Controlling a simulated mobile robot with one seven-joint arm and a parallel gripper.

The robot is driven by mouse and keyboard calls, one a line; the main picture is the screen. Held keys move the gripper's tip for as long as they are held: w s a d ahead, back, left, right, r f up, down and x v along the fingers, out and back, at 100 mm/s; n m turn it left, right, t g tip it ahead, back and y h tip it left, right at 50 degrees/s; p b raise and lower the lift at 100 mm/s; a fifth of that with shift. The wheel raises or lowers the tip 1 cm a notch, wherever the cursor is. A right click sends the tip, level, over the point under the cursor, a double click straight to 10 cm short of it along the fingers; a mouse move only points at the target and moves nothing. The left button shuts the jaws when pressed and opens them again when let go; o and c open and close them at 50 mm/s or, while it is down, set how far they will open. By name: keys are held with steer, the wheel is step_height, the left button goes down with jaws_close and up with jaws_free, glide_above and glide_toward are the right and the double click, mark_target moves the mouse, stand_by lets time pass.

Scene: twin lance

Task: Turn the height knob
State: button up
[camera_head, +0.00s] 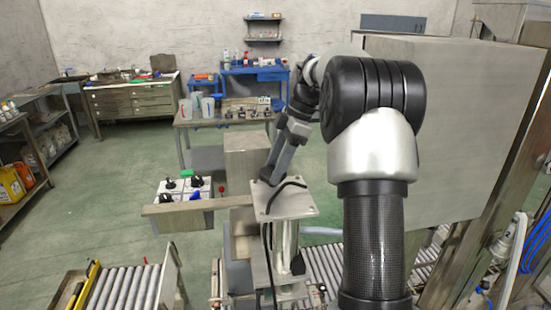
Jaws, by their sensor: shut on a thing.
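My gripper (270,180) points down at the left part of a square metal plate (297,208) on top of a post. It is shut on what I take to be the height knob, which is too small and too covered by the fingers to make out clearly. A thin black curved piece (288,188), perhaps a cable, runs over the plate right beside the fingers. The turn of the knob cannot be read from here.
A panel (160,193) with black knobs stands left of the plate, behind a beige bar (185,206). Roller conveyors (125,288) lie below left and right. A big grey box (450,130) fills the right side. Green floor (125,165) lies open at left.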

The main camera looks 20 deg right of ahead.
steer(key=shift+w+r+n+g+p, duration=0.1)
steer(key=shift+n+g+p, duration=0.4)
steer(key=shift+n+p, duration=0.45)
steer(key=shift+n, duration=0.35)
steer(key=o, duration=1.1)
steer(key=p+v, duration=0.1)
steer(key=v, duration=1.1)
steer(key=shift+p, duration=0.3)
